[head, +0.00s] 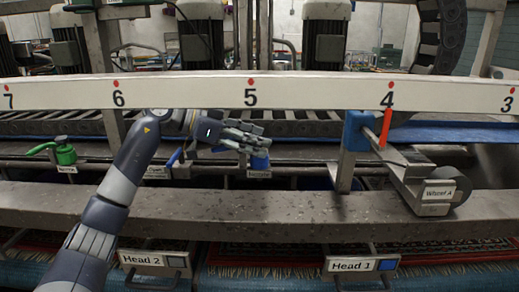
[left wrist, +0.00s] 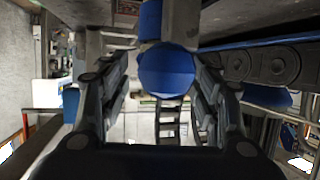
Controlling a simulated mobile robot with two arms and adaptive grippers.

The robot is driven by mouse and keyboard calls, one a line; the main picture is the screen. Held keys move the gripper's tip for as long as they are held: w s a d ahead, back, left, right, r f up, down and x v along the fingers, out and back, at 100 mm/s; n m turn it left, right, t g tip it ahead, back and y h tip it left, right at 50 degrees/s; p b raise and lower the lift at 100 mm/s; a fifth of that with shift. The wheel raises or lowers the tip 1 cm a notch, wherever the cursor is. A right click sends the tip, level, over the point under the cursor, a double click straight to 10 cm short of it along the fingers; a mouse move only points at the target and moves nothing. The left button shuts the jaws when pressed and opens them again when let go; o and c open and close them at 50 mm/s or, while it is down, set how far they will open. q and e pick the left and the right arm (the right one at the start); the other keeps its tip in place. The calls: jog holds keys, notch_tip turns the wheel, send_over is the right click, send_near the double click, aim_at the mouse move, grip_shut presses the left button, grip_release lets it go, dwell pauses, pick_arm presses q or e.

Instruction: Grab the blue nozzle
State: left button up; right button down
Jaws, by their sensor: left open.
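The blue nozzle (head: 260,161) sits on the rail behind the front beam, just above a label that seems to read "Nozzle". My left gripper (head: 252,139) reaches in from the left and is right above and beside it, partly covering it. In the left wrist view, a round blue end, seemingly the nozzle (left wrist: 166,72), lies between the two spread fingers (left wrist: 165,90). The fingers are open, with gaps visible on both sides. I cannot tell whether either finger touches it. My right gripper is not in view.
A green spray handle (head: 63,152) stands at the left. Another blue part (head: 174,158) is left of my gripper. A numbered white beam (head: 200,92) crosses above, and a speckled metal beam (head: 250,205) crosses in front. A blue block (head: 357,131) and orange lever (head: 386,128) are right.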

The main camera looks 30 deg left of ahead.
pick_arm(q)
jog(key=shift+s, duration=0.1)
jog(key=shift+c, duration=1.3)
jog(key=c, duration=0.9)
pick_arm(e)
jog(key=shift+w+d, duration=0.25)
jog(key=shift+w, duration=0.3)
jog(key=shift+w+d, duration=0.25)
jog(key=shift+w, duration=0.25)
